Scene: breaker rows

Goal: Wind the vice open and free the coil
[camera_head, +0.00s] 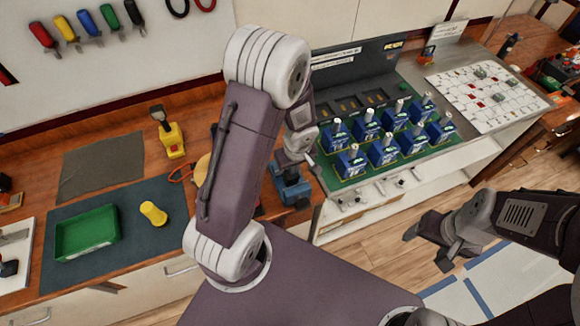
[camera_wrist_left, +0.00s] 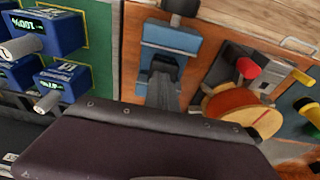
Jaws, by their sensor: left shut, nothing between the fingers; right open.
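A blue vice (camera_head: 291,187) stands at the bench's front edge, partly hidden by my left arm. In the left wrist view the vice (camera_wrist_left: 170,45) is at top centre, with a black knob (camera_wrist_left: 181,5) at its front end. A grey tapered part below its blue body may belong to the vice or my gripper; I cannot tell. My left gripper (camera_head: 314,160) is shut and empty above and right of the vice; contact is unclear. My right gripper (camera_head: 430,242) is open and empty over the floor. I cannot make out the coil in the jaws.
A green board (camera_head: 352,181) with several blue breakers stands to the right. A round wooden disc (camera_wrist_left: 240,104) lies beside the vice. A yellow-handled tool (camera_head: 174,142), yellow piece (camera_head: 153,213) and green tray (camera_head: 87,234) are left. Floor beneath the right gripper is open.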

